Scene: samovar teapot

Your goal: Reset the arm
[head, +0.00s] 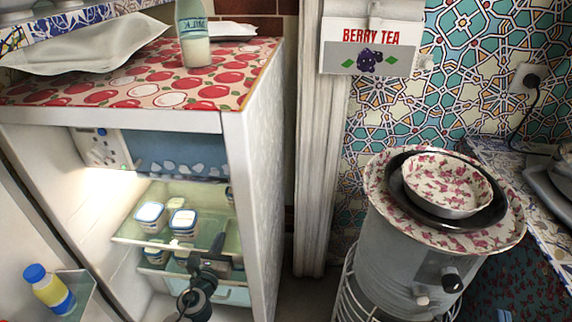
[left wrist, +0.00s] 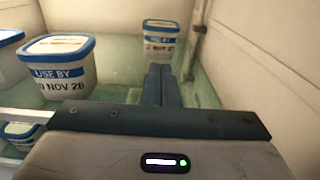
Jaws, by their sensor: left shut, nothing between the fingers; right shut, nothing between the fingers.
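My left gripper (head: 207,260) is inside the open fridge, in front of the glass shelves, and my left arm comes up from the bottom of the head view. In the left wrist view its two fingers (left wrist: 160,84) are together with nothing between them. They point into the fridge over a glass shelf. A white tub with a blue lid (left wrist: 57,68) stands to the left of the fingers, apart from them. Another tub (left wrist: 160,36) stands further back, beyond the fingertips. My right gripper is in neither view.
The fridge's right wall (head: 256,180) stands close to the right of my left arm. Several tubs (head: 183,221) sit on the glass shelf (head: 130,229). A blue-capped bottle (head: 50,290) is in the door at left. A samovar (head: 412,258) with a bowl (head: 447,184) on top stands right.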

